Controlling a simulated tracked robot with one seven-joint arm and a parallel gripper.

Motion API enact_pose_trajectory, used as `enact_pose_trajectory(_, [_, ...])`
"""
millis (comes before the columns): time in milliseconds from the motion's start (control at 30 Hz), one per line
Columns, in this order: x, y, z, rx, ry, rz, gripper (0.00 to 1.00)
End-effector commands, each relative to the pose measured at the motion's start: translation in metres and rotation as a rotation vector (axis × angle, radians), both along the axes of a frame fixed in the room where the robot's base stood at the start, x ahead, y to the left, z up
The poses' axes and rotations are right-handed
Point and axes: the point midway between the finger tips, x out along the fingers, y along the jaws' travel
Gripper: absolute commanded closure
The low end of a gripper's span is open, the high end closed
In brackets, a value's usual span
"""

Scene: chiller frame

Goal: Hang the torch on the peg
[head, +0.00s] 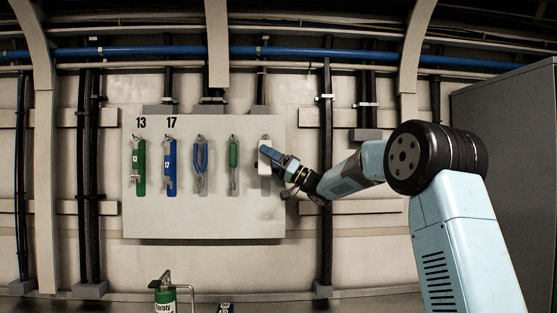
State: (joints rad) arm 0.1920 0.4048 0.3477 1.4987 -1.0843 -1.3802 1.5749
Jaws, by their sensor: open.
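A pale board (210,220) on the wall carries a row of pegs with tools hanging on it. The rightmost peg (265,138) shows just above my gripper (266,160). My gripper is open, close in front of that place on the board. A small grey-white shape shows below the peg beside the gripper. I cannot tell whether it is the torch, a marking on the board or part of the gripper. My gripper hides part of this spot, and I cannot clearly make out the torch.
A green padlock-like tool (139,168) hangs under 13 and a blue one (170,168) under 17. Blue-handled pliers (201,165) and a green-handled tool (233,155) hang beside them. A green can (165,300) and a small dark item (225,308) stand low in front. A grey cabinet (510,150) stands right.

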Motion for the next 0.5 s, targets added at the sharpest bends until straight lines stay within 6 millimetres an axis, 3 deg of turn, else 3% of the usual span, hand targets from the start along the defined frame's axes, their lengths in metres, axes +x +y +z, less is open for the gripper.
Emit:
enact_pose_trajectory(167, [-0.003,-0.014,-0.008,-0.001,0.000,-0.002,0.17])
enact_pose_trajectory(500, [-0.016,-0.070,-0.041,0.000,0.001,-0.003,0.17])
